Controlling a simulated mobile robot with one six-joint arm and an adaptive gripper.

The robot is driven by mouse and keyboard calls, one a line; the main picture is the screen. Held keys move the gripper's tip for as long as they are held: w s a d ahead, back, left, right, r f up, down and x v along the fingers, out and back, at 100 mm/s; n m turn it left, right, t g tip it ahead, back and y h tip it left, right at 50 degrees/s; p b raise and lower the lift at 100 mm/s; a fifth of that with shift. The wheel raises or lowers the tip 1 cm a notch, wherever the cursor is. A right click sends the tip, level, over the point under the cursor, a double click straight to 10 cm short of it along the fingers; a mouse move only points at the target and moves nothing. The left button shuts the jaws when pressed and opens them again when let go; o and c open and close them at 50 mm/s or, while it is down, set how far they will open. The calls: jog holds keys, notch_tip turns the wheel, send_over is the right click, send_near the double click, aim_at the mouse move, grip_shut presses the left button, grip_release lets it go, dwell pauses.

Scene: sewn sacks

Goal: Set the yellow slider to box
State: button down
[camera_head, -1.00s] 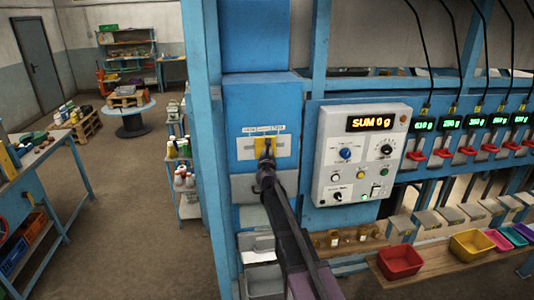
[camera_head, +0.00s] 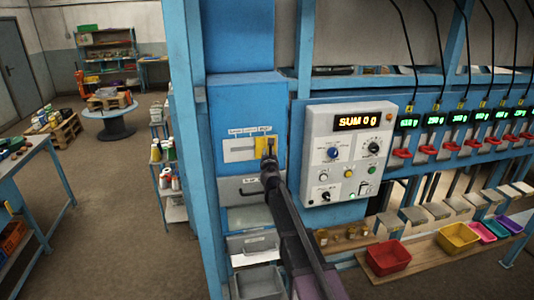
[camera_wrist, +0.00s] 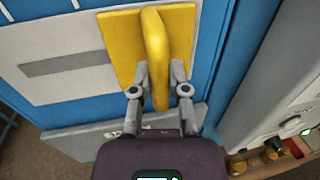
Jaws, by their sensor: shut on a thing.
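The yellow slider (camera_head: 262,143) is a flat plate with an upright handle, on a pale panel (camera_head: 232,155) on the blue cabinet front. It sits at the right end of the panel, below the rightmost of the small labels (camera_head: 250,131), whose words are too small to read surely. In the wrist view, the slider (camera_wrist: 118,38) has the grey slot (camera_wrist: 65,62) running off to its left. My gripper (camera_head: 268,152) is shut on the slider's handle, with one finger on each side in the wrist view (camera_wrist: 160,78). The gripper partly hides the slider in the head view.
A control box (camera_head: 352,150) with knobs and a display reading "SUM 0 g" stands close to the right of the slider. A grey drawer front (camera_head: 240,188) is below the panel. Red (camera_head: 388,257) and yellow (camera_head: 458,237) trays lie on a shelf at lower right.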

jog(key=c, duration=1)
grip_release()
jog(key=shift+w+d, duration=0.1)
jog(key=shift+d, duration=0.25)
jog(key=o, duration=0.4)
jog(key=shift+d, duration=0.2)
jog(key=shift+a, duration=0.4)
jog(key=shift+s+d, duration=0.15)
jog(key=shift+s, duration=0.2)
jog(key=s, duration=1.1)
jog(key=shift+s+a, duration=0.25)
jog(key=shift+a, duration=0.05)
